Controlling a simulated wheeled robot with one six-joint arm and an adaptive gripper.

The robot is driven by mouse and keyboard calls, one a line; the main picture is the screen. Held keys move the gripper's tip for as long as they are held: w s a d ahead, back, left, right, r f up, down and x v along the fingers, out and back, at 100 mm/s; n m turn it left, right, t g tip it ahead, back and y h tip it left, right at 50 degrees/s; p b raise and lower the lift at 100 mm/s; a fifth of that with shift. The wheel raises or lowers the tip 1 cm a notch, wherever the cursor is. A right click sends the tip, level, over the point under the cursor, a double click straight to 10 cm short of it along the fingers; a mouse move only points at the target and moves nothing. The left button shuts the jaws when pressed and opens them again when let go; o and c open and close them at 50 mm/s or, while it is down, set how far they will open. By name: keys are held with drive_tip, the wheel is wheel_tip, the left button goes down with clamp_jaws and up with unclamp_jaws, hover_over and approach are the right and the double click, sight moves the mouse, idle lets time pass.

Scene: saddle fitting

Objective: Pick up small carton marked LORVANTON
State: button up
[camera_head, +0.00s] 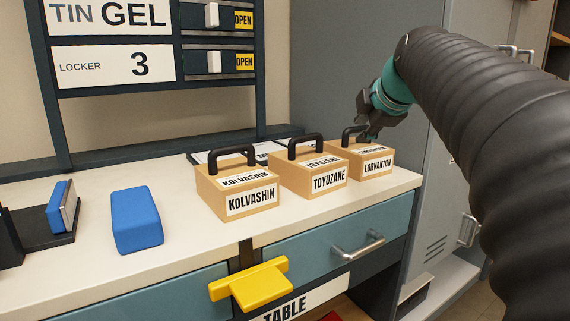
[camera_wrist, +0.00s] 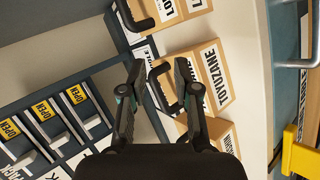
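The small carton marked LORVANTON (camera_head: 372,165) is tan with a black handle and stands upright at the right end of a row on the counter. In the wrist view the LORVANTON carton (camera_wrist: 172,12) is partly cut off at the top edge. My gripper (camera_head: 370,128) is at the carton's handle in the head view; whether it touches cannot be told. In the wrist view my gripper (camera_wrist: 158,68) has its two fingers apart, with nothing held between them. The LORVANTON handle shows beyond the fingertips there.
The TOYUZANE carton (camera_head: 313,177) stands just left of LORVANTON, and the KOLVASHIN carton (camera_head: 236,190) is further left. A blue block (camera_head: 137,220) lies on the counter (camera_head: 180,255). A dark rack (camera_head: 160,100) stands behind. A grey cabinet (camera_head: 345,60) is at the back right.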

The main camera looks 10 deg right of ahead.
sight(357, 128)
drive_tip(key=w+d+r+n+t, duration=0.1)
drive_tip(key=w+d+r+n, duration=0.2)
drive_tip(key=d, duration=0.1)
drive_tip(key=x, duration=0.8)
drive_tip(key=shift+d+b, duration=0.3)
drive_tip(key=shift+b, duration=0.1)
drive_tip(key=shift+x, duration=2.75)
drive_tip(key=shift+s+f, duration=0.1)
drive_tip(key=shift+f, duration=0.05)
clamp_jaws()
